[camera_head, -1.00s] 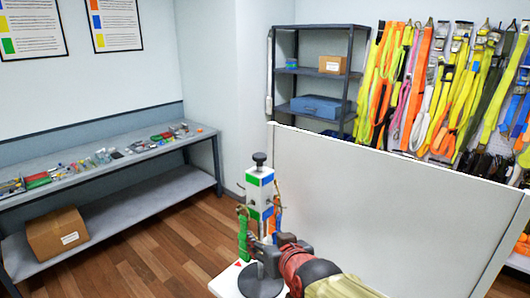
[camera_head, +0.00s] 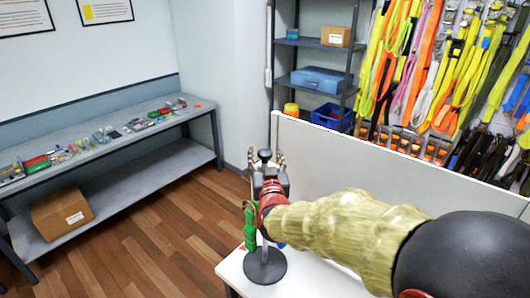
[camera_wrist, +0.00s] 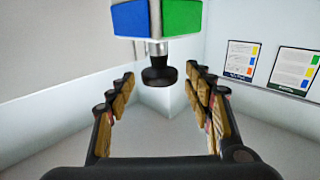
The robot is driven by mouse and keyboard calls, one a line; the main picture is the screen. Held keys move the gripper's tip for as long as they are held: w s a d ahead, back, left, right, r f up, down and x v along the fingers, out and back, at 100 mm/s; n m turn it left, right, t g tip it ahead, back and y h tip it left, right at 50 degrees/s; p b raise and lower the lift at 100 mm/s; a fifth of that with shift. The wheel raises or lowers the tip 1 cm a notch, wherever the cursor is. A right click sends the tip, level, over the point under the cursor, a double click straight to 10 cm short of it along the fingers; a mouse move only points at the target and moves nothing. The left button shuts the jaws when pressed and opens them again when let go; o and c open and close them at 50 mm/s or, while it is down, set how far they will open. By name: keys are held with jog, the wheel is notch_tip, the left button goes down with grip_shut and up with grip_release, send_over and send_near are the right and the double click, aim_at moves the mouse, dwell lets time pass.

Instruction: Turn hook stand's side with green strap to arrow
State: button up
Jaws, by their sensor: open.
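The hook stand (camera_head: 265,262) stands upright on the white table, with a round dark base and a black knob on top. Its green strap (camera_head: 251,228) hangs on the left side in the head view. My gripper (camera_head: 270,186) is at the stand's upper part and hides most of its post. An arrow cannot be made out clearly; small red and blue marks show near the base.
A white panel (camera_head: 380,175) stands right behind the small white table (camera_head: 310,276). A grey workbench (camera_head: 110,140) with small parts is at the left, and a strap wall (camera_head: 430,80) is behind the panel. Floor is free between bench and table.

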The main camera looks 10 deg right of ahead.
jog(key=shift+w+d, duration=0.15)
jog(key=shift+w, duration=0.9)
jog(key=shift+c, duration=1.1)
jog(key=c, duration=1.1)
grip_shut()
